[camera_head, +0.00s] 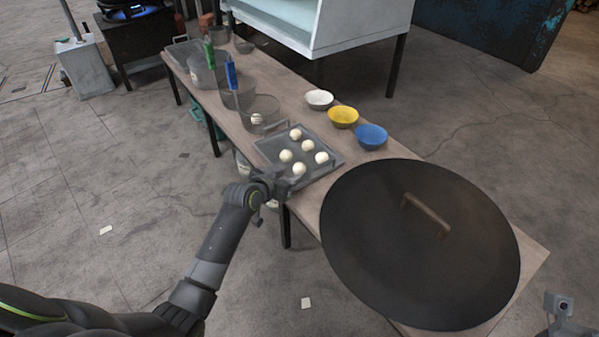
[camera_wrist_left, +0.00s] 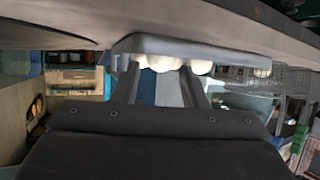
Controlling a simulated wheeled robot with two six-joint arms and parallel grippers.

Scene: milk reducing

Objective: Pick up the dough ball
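Several pale dough balls lie apart on a grey tray (camera_head: 318,173) on the table; the nearest dough ball (camera_head: 299,169) is close to the tray's front edge. My left gripper (camera_head: 280,184) is at the tray's near left corner, beside that ball. In the left wrist view its two fingers (camera_wrist_left: 160,88) are spread, with no dough ball visibly held between them. Dough balls (camera_wrist_left: 160,63) and the tray's edge (camera_wrist_left: 215,52) show just beyond the fingertips. My right gripper's fingers are not visible.
A large dark round lid (camera_head: 390,240) with a handle covers the table's near end. White (camera_head: 319,99), yellow (camera_head: 343,116) and blue (camera_head: 371,136) bowls stand along the far edge. Clear containers (camera_head: 238,97) stand behind the tray. Floor left of the table is mostly open.

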